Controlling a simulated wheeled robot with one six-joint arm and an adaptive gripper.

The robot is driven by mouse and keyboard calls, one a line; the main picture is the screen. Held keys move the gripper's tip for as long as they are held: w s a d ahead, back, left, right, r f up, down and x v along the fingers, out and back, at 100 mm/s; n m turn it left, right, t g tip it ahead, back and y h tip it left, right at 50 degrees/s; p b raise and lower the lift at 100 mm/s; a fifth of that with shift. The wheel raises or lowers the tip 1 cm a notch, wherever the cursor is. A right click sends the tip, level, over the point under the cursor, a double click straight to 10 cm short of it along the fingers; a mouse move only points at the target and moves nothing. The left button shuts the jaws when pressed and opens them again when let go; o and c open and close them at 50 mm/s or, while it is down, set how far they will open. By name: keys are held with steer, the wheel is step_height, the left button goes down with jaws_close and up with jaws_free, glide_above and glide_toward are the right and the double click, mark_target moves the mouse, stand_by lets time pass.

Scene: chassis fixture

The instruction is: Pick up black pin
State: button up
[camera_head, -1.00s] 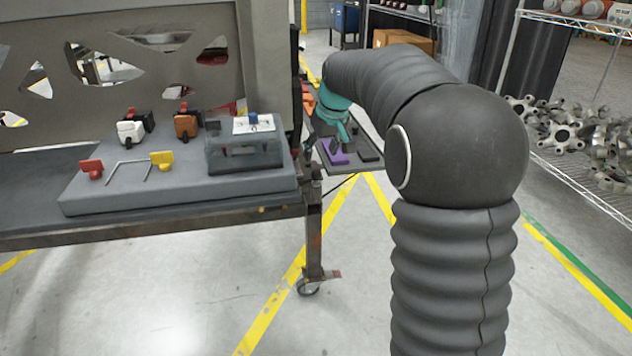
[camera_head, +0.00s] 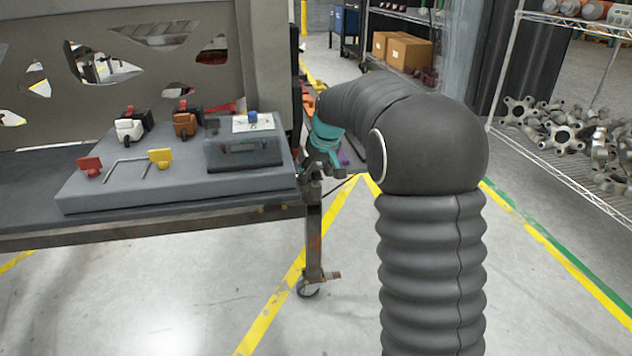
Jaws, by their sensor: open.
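My gripper (camera_head: 320,172) is open, at the right end of the fixture table, below the teal wrist section (camera_head: 326,135). It is small and dark in the head view, and I see nothing between its fingers. I cannot make out a black pin for certain. A dark tray (camera_head: 354,160) lies behind my gripper, mostly hidden by my arm. A purple piece (camera_head: 343,158) on it shows just past the gripper. A black piece seen on this tray earlier is now hidden behind my arm.
The grey fixture block (camera_head: 130,195) holds a red handle (camera_head: 90,166), a yellow handle (camera_head: 160,158), white and orange clamps, and a clear-covered box (camera_head: 245,155). The table's right leg (camera_head: 313,235) stands close below my gripper. A wire shelf (camera_head: 560,165) with metal parts stands right.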

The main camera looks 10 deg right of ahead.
jaws_close()
steer(key=shift+r, duration=0.15)
steer(key=shift+r, duration=0.65)
step_height(320, 180, up, 6)
steer(key=shift+f+p, duration=0.15)
steer(key=shift+p, duration=0.4)
steer(key=s+d, duration=0.2)
steer(key=s, duration=0.6)
steer(key=s+d+b, duration=0.1)
steer(key=s+d, duration=0.1)
steer(key=s, duration=0.7)
steer(key=shift+s+d+f+b, duration=0.15)
steer(key=shift+s+d+b, duration=0.1)
steer(key=shift+d+b, duration=0.05)
step_height(320, 180, up, 8)
steer(key=p, duration=0.6)
